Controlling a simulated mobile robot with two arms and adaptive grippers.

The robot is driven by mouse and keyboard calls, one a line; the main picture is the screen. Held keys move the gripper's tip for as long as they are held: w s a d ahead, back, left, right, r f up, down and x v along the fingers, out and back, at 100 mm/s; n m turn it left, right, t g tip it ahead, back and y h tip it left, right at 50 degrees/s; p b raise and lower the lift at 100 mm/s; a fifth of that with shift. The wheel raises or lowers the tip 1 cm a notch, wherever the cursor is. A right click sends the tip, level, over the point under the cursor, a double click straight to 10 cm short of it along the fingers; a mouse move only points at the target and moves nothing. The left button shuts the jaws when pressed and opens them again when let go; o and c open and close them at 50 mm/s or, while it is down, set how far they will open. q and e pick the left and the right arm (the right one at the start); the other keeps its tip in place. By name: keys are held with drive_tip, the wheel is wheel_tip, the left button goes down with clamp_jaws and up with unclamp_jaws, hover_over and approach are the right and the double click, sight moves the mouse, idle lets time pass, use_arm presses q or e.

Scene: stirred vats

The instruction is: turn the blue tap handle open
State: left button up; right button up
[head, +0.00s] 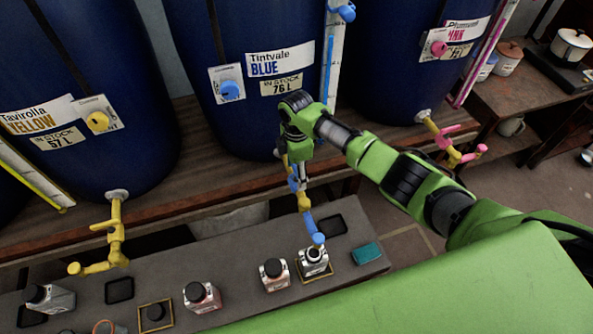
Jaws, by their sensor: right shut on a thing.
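The blue vat (258,50), labelled Tintvale BLUE, stands at the back centre. Its tap (304,203), with yellow and blue parts, comes out low on the front and slants down to a blue spout end (318,239). My right gripper (291,163) reaches in from the right and points down at the top of this tap. It is shut on the blue tap handle (293,183), which it mostly hides, so the handle's exact angle cannot be told. A metal bottle (313,263) stands under the spout in a gold-edged frame. My left gripper is out of view.
The yellow tap (115,240) is at left and the pink tap (456,146) at right. Several bottles, including one with a dark cap (274,275), stand on the grey bench (232,250). A teal sponge-like block (366,253) lies at its right end.

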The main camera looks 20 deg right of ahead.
sight(296, 170)
drive_tip(key=shift+r, duration=0.1)
idle(0.3)
drive_tip(key=o, duration=1.1)
wheel_tip(296, 170, up, 12)
